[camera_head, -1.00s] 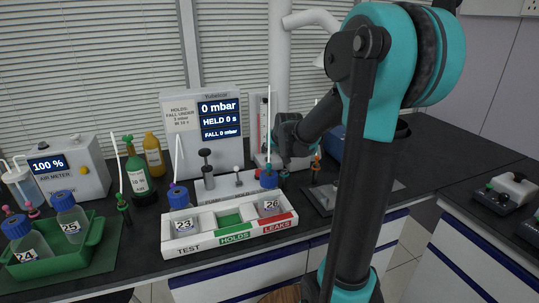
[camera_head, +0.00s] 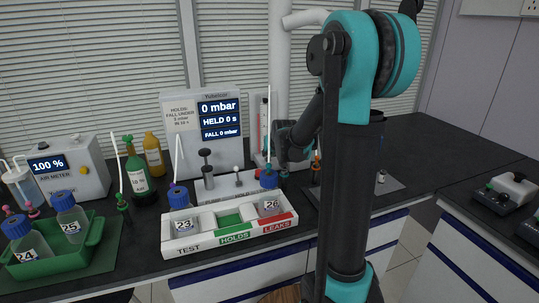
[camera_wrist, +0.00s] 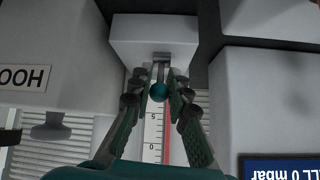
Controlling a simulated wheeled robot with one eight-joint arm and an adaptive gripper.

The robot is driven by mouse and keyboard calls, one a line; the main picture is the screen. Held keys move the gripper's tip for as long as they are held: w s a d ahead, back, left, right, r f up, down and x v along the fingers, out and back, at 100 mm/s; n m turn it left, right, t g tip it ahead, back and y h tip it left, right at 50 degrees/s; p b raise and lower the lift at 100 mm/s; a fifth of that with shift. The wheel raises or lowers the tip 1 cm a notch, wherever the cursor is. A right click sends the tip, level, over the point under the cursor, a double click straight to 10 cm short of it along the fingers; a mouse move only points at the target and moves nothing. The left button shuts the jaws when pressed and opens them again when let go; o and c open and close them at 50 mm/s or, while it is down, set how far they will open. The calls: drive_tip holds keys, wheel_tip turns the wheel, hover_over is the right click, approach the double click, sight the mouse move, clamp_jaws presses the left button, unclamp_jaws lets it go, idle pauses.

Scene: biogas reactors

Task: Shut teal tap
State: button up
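The teal tap shows as a round teal knob (camera_wrist: 158,91) in the wrist view, in front of a pale grey block. My gripper (camera_wrist: 159,82) has one finger on each side of the knob, with a small gap between the fingers. Its fingers look apart, and I cannot tell whether either touches the knob. The tap is largely hidden there by my gripper.
The tester's screen (camera_head: 220,120) reads 0 mbar, HELD 0 s. A white tray (camera_head: 188,246) holds bottles 23 (camera_head: 183,222) and 26 (camera_head: 270,207); its HOLDS compartment is empty. A green tray (camera_head: 80,253) with bottles 24 and 25 stands left. A flow tube (camera_head: 265,120) stands behind my gripper.

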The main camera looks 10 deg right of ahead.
clamp_jaws()
drive_tip(key=g, duration=0.1)
drive_tip(key=w+g, duration=0.1)
drive_tip(key=g, duration=0.1)
drive_tip(key=shift+w+a+r+g+h, duration=0.1)
drive_tip(key=shift+w+r+g+h, duration=0.15)
drive_tip(key=shift+r+g+h, duration=0.05)
drive_tip(key=shift+w+a+g+h, duration=0.15)
drive_tip(key=shift+w+g, duration=0.15)
drive_tip(key=shift+g, duration=0.6)
drive_tip(key=shift+w+g+h, duration=0.15)
drive_tip(key=shift+w+g, duration=0.15)
drive_tip(key=shift+g, duration=0.6)
drive_tip(key=o, duration=0.6)
unclamp_jaws()
